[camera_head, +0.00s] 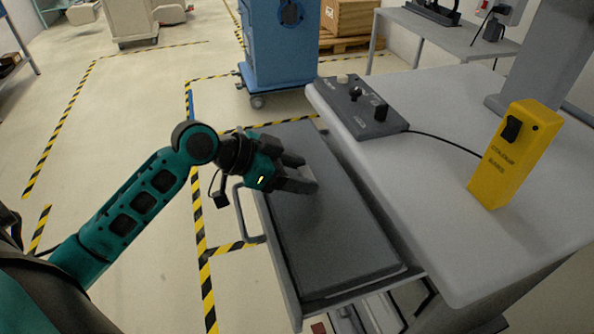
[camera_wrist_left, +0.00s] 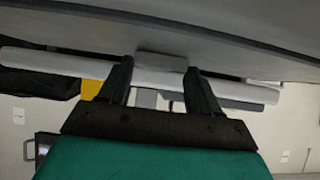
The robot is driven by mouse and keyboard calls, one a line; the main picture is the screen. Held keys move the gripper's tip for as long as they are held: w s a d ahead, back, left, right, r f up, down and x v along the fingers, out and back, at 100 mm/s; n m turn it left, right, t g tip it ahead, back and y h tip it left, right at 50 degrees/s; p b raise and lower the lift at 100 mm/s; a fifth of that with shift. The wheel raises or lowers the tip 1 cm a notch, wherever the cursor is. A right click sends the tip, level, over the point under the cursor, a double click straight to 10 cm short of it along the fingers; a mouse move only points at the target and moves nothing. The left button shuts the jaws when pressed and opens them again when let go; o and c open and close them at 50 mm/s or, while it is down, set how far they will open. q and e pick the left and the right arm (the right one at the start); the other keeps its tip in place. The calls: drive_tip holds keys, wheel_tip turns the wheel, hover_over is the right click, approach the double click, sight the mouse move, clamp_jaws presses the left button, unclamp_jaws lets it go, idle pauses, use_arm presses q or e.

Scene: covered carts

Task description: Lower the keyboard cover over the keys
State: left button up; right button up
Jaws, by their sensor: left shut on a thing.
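The keyboard cover (camera_head: 335,230) is a dark grey flat panel on the cart beside the grey worktop. It looks about level, and no keys show, so whatever lies under it is hidden. My left gripper (camera_head: 305,176) is above the panel's left part, shut on a small light grey tab of the cover. In the left wrist view my left gripper (camera_wrist_left: 160,78) has one finger on each side of this tab (camera_wrist_left: 162,62), and the cover's grey surface (camera_wrist_left: 225,28) fills the top. My right gripper is not in view.
The grey worktop (camera_head: 440,200) to the right carries a black control box (camera_head: 362,108) and a yellow cabled unit (camera_head: 515,155). A metal side handle (camera_head: 241,213) sticks out left of the cover. A blue cart (camera_head: 280,45) stands behind.

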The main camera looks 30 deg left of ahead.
sight(311, 175)
use_arm(q)
drive_tip(key=shift+f+b, duration=0.65)
drive_tip(key=shift+f, duration=0.15)
drive_tip(key=shift+w+d+r, duration=0.1)
drive_tip(key=shift+r, duration=0.05)
drive_tip(key=shift+w+d+p, duration=0.3)
drive_tip(key=shift+w+p, duration=0.05)
drive_tip(key=shift+w+d, duration=0.25)
drive_tip(key=shift+w, duration=0.05)
drive_tip(key=shift+w+d+p, duration=0.3)
drive_tip(key=shift+w+d, duration=0.3)
drive_tip(key=shift+f, duration=0.75)
drive_tip(key=shift+f+b, duration=0.2)
drive_tip(key=shift+b, duration=0.1)
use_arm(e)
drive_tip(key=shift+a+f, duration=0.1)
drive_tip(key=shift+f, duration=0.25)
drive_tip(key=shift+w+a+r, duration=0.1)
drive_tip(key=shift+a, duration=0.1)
